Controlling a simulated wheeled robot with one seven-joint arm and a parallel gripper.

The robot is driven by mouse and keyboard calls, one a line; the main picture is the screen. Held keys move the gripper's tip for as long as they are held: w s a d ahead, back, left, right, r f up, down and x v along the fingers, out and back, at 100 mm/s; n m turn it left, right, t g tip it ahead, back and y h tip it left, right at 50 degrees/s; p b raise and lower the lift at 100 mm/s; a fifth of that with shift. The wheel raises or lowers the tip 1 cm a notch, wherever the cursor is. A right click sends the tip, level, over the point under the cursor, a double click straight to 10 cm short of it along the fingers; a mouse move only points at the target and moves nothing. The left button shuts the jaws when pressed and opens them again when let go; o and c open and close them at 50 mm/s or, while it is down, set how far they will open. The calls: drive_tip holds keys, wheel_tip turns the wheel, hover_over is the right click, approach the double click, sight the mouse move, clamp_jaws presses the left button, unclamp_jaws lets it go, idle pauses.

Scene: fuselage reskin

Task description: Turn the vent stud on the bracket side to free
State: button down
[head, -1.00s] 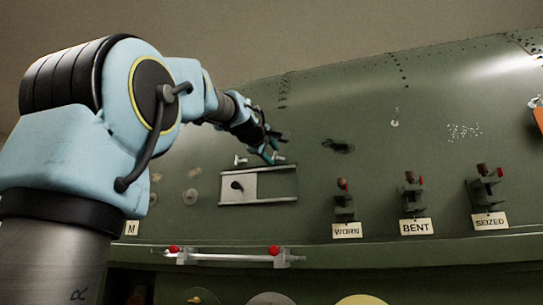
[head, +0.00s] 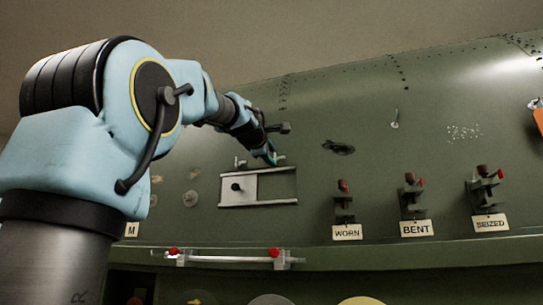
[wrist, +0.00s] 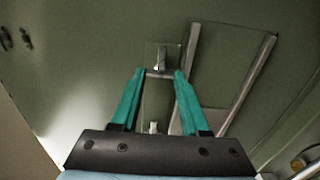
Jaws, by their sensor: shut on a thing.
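The vent (head: 237,188) is a pale sliding plate with a dark knob, between two rails on the green fuselage skin. Two small studs sit along its upper edge. My gripper (head: 272,158) is at the right stud (head: 281,157), on the side towards the labelled brackets; the left stud (head: 240,163) stands free. In the wrist view, my teal fingers (wrist: 161,73) are closed in on the stud (wrist: 161,58), a small metal lever on a square plate. A second pale fitting (wrist: 153,127) shows between the fingers. The exact finger contact is small and dim.
Clamp-like brackets with red knobs stand to the right, tagged WORN (head: 346,232), BENT (head: 416,228) and SEIZED (head: 490,223).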

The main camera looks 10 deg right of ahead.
drive_tip(key=shift+c, duration=2)
unclamp_jaws()
drive_tip(key=b+v, duration=0.4)
drive_tip(key=v, duration=0.6)
drive_tip(key=shift+s+a+b, duration=0.15)
drive_tip(key=shift+s+b, duration=0.2)
drive_tip(key=shift+s, duration=0.05)
